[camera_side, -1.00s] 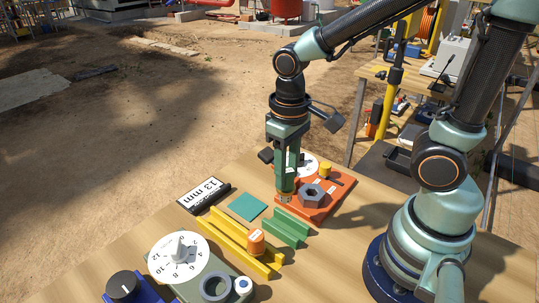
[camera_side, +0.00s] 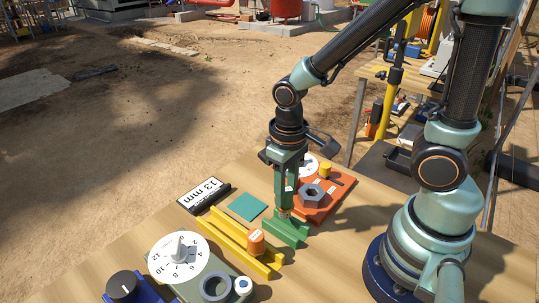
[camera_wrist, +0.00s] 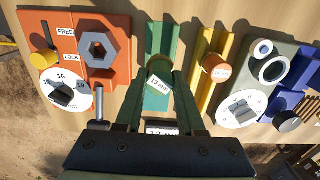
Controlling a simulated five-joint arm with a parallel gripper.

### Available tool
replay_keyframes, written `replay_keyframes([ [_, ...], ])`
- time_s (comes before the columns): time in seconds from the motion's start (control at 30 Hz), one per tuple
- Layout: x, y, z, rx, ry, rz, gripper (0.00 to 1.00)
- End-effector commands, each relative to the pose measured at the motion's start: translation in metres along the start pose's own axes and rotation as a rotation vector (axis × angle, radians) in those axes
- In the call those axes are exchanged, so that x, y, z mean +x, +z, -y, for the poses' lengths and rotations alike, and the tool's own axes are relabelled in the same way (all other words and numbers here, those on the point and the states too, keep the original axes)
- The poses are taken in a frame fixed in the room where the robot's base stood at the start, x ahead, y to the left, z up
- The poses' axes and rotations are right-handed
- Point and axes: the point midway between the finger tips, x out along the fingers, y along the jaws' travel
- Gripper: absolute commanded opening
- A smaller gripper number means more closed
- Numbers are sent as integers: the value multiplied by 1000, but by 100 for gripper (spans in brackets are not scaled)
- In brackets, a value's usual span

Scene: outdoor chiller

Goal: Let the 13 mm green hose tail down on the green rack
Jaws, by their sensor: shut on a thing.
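The green rack (camera_side: 291,237) lies on the wooden table, a ridged block with a channel along it. It also shows in the wrist view (camera_wrist: 161,42), ahead of the fingertips. My gripper (camera_side: 284,210) points down over the far end of the rack, shut on the green hose tail. In the wrist view the hose tail's white 13 mm label (camera_wrist: 159,83) shows between the green fingers. The fingers hide most of the hose tail. It is low over the rack; I cannot tell if it touches.
A yellow rack (camera_side: 225,235) with an orange-capped piece (camera_side: 256,242) stands left of the green rack. An orange board (camera_side: 318,209) with a hex nut is close on the right. A teal square (camera_side: 247,207) and a 13 mm sign (camera_side: 205,193) lie behind left.

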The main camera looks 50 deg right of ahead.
Motion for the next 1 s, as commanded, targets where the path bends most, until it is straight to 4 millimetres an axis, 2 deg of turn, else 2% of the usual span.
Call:
replay_keyframes([
  [1.0,6,0,0,0,0,-1,0],
])
